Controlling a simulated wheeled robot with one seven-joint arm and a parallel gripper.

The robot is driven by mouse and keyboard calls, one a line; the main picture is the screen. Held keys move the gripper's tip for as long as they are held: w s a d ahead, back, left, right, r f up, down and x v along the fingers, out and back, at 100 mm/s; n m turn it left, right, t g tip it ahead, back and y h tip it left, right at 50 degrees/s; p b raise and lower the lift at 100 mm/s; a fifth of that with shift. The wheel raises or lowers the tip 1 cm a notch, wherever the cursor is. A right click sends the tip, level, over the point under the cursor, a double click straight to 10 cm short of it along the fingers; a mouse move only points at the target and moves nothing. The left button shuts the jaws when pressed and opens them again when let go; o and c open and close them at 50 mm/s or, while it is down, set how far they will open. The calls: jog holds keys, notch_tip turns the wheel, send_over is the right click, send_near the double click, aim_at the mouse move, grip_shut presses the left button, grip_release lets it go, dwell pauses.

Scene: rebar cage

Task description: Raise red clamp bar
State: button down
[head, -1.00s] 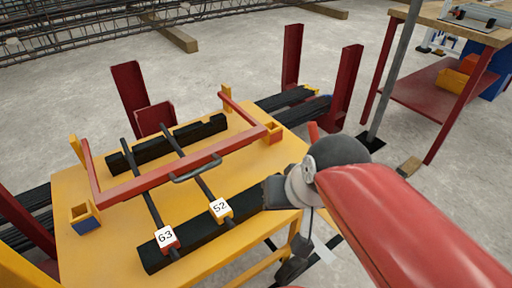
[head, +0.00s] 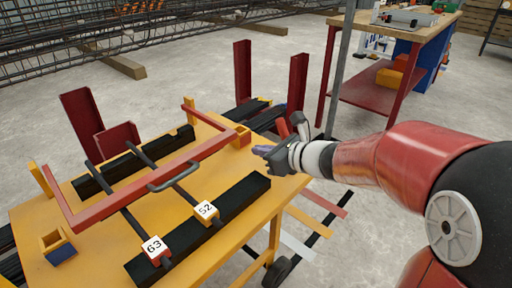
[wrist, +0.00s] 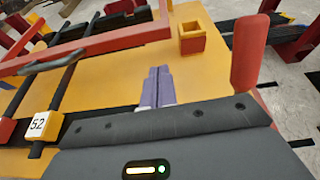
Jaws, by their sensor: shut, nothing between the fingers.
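The red clamp bar (head: 112,204) is a U-shaped red frame on the yellow table, crossing over two dark rods. Its side arms run back to yellow posts. A dark grey handle (head: 172,178) sits at the middle of its front beam; the bar (wrist: 110,40) and handle (wrist: 48,62) also show in the wrist view at the left. My gripper (head: 260,150) is over the table's right side, to the right of the handle and apart from it. Its purple fingers (wrist: 158,75) are together and empty, pointing over bare yellow tabletop.
Tags 63 (head: 156,249) and 52 (head: 206,211) mark the rods, which lie on black blocks (head: 240,198). A yellow-and-red socket (wrist: 191,40) stands beyond my fingers, with a red upright part (wrist: 248,55) to its right. A workbench (head: 400,35) stands at back right.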

jog(key=shift+w+d+m, duration=0.2)
jog(key=shift+m, duration=0.1)
jog(key=x, duration=1)
jog(key=shift+w, duration=0.1)
